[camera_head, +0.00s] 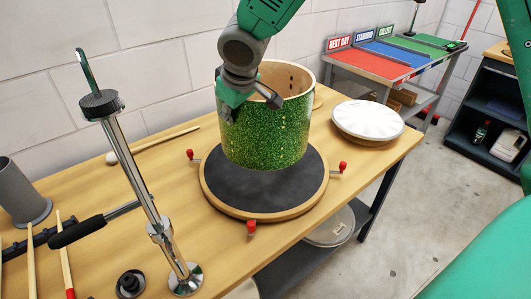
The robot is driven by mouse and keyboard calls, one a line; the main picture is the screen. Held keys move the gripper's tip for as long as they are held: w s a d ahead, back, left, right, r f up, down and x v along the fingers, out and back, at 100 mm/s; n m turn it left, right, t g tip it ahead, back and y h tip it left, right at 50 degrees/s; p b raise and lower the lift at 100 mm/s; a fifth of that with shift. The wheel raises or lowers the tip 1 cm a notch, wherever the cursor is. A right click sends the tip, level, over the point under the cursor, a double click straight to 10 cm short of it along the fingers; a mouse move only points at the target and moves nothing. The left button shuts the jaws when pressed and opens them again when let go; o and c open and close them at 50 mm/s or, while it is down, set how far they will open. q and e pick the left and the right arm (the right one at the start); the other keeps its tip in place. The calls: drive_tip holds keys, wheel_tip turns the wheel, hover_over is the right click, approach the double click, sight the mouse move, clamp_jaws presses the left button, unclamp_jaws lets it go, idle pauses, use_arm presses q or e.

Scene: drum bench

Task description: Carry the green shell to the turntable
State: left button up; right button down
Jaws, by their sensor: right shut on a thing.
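The green shell (265,135) is an upright, open-topped drum cylinder with a sparkling green outside and a pale wooden inside. My right gripper (247,99) reaches down from the top and is shut on the shell's near-left rim. The turntable (262,198) is a round dark pad with a wooden edge and red-knobbed clamps around it. The shell's lower end shows over the back part of the pad; I cannot tell whether it touches or hangs just above. The shell hides the turntable's back. My left gripper is not in view.
A chrome stand (140,175) rises at the left of the wooden bench (95,210). A mallet (150,145) lies behind it, and a white drumhead (368,120) lies at the bench's right end. A table with coloured mats (395,53) stands at the back right.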

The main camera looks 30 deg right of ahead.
sight(234, 146)
drive_tip(key=f, duration=0.5)
drive_tip(key=shift+w+a+b, duration=0.15)
drive_tip(key=shift+a+b, duration=0.1)
drive_tip(key=shift+b, duration=0.05)
drive_tip(key=shift+d+f+b, duration=0.15)
drive_tip(key=shift+f+b, duration=0.05)
drive_tip(key=shift+f, duration=0.75)
drive_tip(key=shift+d+f+b, duration=0.15)
drive_tip(key=shift+f, duration=0.8)
drive_tip(key=shift+a, duration=0.1)
drive_tip(key=c, duration=1.6)
unclamp_jaws()
drive_tip(key=shift+a, duration=0.15)
drive_tip(key=shift+c, duration=0.2)
drive_tip(key=shift+r, duration=0.15)
